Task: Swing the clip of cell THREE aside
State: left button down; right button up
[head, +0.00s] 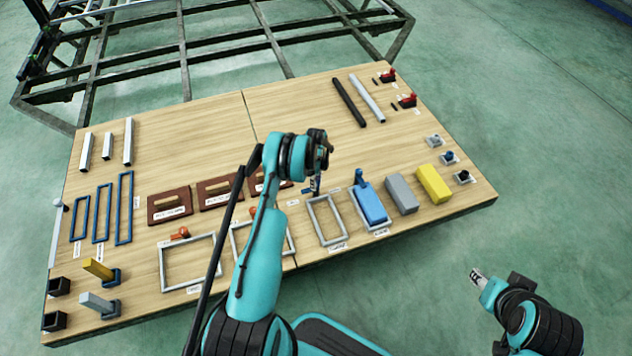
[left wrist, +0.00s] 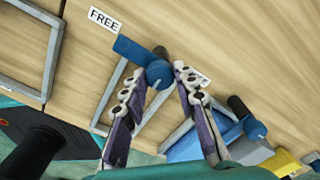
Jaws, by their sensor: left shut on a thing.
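A grey rectangular frame (head: 342,232) stands on the table, right of my left arm; I take it for cell THREE, though its label is too small to read. Its blue clip (head: 309,191) is at the frame's far edge. In the left wrist view the clip's flat blue bar (left wrist: 134,50) points up-left from a round blue knob, toward a "FREE" label (left wrist: 104,20). My left gripper (head: 316,184) reaches down there; its fingers (left wrist: 158,76) are shut on the clip's knob. My right gripper (head: 477,276) is off the table's near right edge, its jaws unclear.
The adjacent frame on the right holds a blue block (head: 371,206) with its own blue clip (head: 360,178). Grey (head: 401,194) and yellow (head: 434,184) blocks lie farther right. The table's middle back is clear.

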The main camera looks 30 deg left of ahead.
dwell(0.4)
pick_arm(q)
jog(key=c, duration=1.2)
grip_release()
notch_tip(320, 180, up, 12)
